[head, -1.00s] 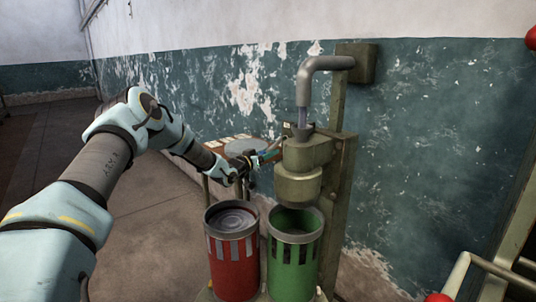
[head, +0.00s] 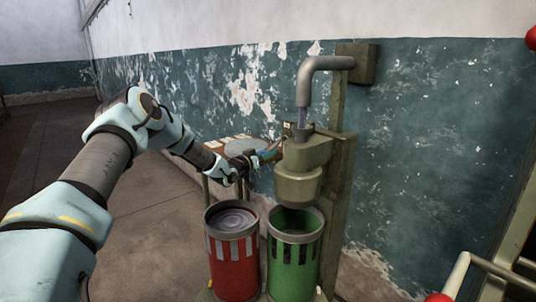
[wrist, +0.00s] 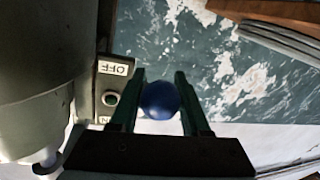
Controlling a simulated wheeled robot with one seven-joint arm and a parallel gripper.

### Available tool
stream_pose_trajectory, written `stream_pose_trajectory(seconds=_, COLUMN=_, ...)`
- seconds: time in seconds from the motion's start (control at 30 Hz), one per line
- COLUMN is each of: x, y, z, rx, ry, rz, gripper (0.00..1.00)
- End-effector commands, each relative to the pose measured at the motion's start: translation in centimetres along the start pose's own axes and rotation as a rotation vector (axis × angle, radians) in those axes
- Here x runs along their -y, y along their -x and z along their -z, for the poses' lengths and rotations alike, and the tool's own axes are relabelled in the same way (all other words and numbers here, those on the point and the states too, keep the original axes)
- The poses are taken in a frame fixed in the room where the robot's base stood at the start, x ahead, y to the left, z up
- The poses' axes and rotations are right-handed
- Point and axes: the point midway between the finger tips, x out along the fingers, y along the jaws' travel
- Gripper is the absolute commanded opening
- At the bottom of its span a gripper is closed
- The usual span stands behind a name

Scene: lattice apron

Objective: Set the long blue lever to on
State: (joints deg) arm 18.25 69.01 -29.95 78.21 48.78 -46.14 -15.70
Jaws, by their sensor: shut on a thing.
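The lever's round blue knob (wrist: 160,100) sits between the two fingers of my gripper (wrist: 160,105) in the wrist view, and the gripper is shut on it. The lever's shaft is hidden behind the knob and fingers. A plate with an OFF label (wrist: 113,69) and a small round button or light is to the left of the fingers; a second label below it is mostly hidden. In the head view my gripper (head: 262,158) is at the left side of the olive dispenser (head: 300,160), where the knob is too small to make out clearly.
A red bin (head: 232,262) and a green bin (head: 293,268) stand below the dispenser. A grey pipe (head: 305,80) ends above its funnel. The floor at left is open.

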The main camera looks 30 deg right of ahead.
Motion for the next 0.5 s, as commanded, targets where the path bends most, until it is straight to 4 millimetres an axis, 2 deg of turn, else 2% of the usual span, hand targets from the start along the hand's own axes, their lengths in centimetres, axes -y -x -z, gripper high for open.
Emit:
stream_pose_trajectory(seconds=0.23, x=-0.1, y=0.2, z=0.6, rx=0.036, ry=-0.009, rz=0.007, gripper=0.00)
stream_pose_trajectory(seconds=0.5, x=-0.3, y=0.9, z=2.8, rx=0.189, ry=-0.042, rz=0.037, gripper=0.00)
